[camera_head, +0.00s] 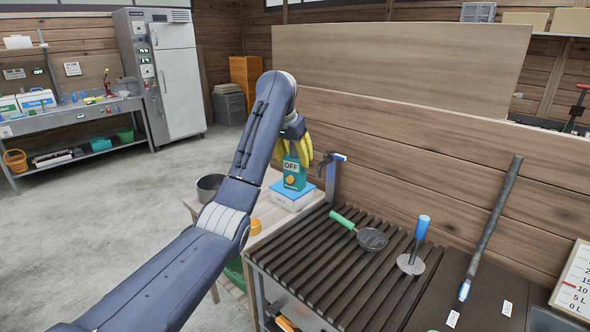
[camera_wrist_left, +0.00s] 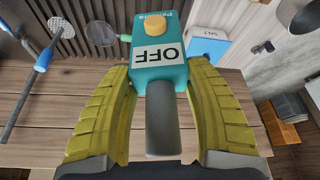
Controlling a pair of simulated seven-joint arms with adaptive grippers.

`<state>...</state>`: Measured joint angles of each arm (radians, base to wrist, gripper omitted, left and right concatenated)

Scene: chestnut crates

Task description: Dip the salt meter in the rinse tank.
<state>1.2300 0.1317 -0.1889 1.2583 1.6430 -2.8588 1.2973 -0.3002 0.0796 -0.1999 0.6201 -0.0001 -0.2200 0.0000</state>
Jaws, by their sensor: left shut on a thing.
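The salt meter (camera_head: 291,179) is a teal device with an OFF label and an orange button. My left gripper (camera_head: 299,150), with yellow fingers, is shut on its upper end and holds it head down over the back of the wooden side table. In the left wrist view, the grey handle of the salt meter (camera_wrist_left: 161,62) lies between the yellow fingers of the left gripper (camera_wrist_left: 163,78). Nothing I see is clearly marked as the rinse tank. A grey round pot (camera_head: 209,186), also in the left wrist view (camera_wrist_left: 299,20), stands beside my forearm. My right gripper is out of view.
A white and blue SALT box (camera_head: 291,201) stands just under the meter; contact is unclear. The slatted rack (camera_head: 300,262) holds a green-handled strainer (camera_head: 370,238) and a blue-handled masher (camera_head: 421,230). A grey rod (camera_head: 492,225) leans against the wooden wall (camera_head: 430,150).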

